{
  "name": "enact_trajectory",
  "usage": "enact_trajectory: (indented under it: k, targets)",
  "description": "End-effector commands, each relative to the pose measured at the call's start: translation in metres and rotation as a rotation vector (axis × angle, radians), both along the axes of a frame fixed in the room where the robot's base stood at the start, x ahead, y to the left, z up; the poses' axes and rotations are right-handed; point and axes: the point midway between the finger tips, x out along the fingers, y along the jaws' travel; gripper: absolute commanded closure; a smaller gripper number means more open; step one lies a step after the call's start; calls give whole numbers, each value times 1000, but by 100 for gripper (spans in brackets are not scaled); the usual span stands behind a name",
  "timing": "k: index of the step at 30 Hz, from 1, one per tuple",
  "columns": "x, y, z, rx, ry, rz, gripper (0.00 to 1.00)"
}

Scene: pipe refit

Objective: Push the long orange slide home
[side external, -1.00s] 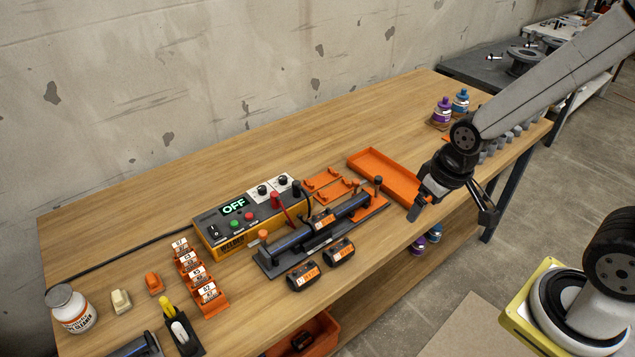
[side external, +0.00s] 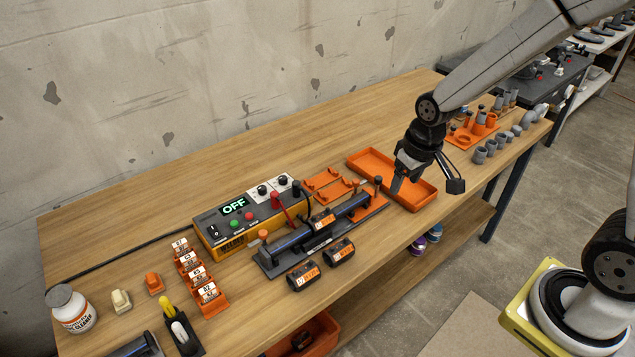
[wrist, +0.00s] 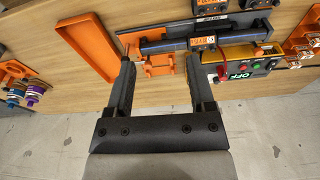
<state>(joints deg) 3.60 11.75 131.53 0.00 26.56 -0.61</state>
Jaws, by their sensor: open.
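The long orange slide (side external: 373,208) appears to be the flat orange piece at the right end of the dark pipe fixture (side external: 268,264), beside a dark-topped post (side external: 378,182). My gripper (side external: 396,188) is just right of this end, over the near left part of the orange tray, pointing down. In the wrist view my open gripper (wrist: 160,62) has an orange plate (wrist: 155,66) showing between and beyond its fingers. Nothing is held between the fingers. I cannot tell whether the fingers touch the slide. The dark pipe (side external: 290,238) lies along the fixture.
The orange tray (side external: 425,205) stands right of the fixture. The control box (side external: 240,240) behind it reads OFF. Two dark labelled couplings (side external: 303,277) lie in front. Numbered orange holders (side external: 205,290) stand left. The table behind the tray is clear.

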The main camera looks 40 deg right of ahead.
Motion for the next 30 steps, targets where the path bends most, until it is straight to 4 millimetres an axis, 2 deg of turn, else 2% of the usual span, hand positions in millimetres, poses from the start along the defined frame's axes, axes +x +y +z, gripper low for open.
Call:
enact_trajectory:
  k: [3, 9, 18, 24, 30]
  targets:
    - [30, -13, -6, 1, 25, -26, 30]
    - [73, -38, -18, 5, 65, -65, 30]
    - [128, -79, -46, 14, 125, -122, 30]
    - [152, -105, -65, 21, 158, -153, 30]
    - [163, -118, -76, 26, 175, -170, 30]
